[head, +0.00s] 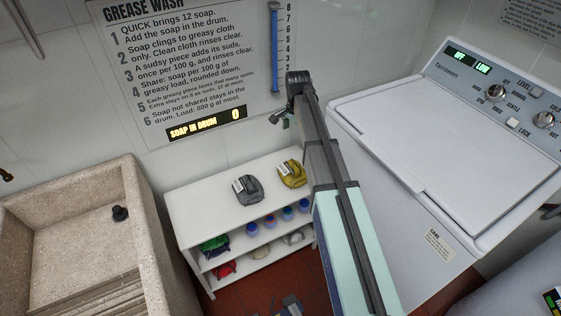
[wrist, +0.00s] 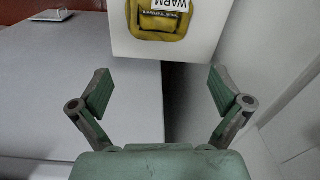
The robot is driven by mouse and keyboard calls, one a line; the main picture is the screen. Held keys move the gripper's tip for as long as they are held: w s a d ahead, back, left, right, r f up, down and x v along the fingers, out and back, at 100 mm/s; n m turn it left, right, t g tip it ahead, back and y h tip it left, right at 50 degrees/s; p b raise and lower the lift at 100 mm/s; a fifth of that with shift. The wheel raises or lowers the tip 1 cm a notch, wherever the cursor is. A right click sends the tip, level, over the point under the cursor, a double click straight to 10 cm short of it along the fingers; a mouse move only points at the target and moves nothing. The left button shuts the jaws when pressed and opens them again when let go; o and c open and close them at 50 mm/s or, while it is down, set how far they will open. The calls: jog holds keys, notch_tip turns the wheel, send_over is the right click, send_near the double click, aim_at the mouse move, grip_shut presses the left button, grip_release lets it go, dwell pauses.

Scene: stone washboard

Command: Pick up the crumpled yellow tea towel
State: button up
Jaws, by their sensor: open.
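The yellow tea towel (head: 292,173) lies as a crumpled lump on top of the white shelf unit, to the right of a grey lump, with a pale label on it. In the wrist view the yellow towel (wrist: 160,20) is at the top centre, partly cut off by the frame edge, and its label reads WARM. My gripper (wrist: 162,92) is open and empty. The towel lies beyond the fingertips, apart from them. In the head view a small greenish end of my arm shows above the shelf; the fingers are hard to make out there.
The grey lump (head: 247,189) sits beside the towel on the shelf unit (head: 205,209). A stone sink (head: 80,250) is at left, a washer (head: 440,140) at right. A wall sign (head: 180,65) hangs behind.

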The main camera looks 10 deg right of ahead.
aim_at(293, 164)
jog(key=shift+m, duration=0.9)
notch_tip(293, 164, down, 12)
jog(key=shift+s+a+p, duration=0.1)
jog(key=shift+p, duration=0.95)
jog(key=shift+w+f+p, duration=0.2)
jog(key=shift+f+p, duration=0.6)
jog(key=shift+f, duration=1.9)
jog(key=c, duration=1.2)
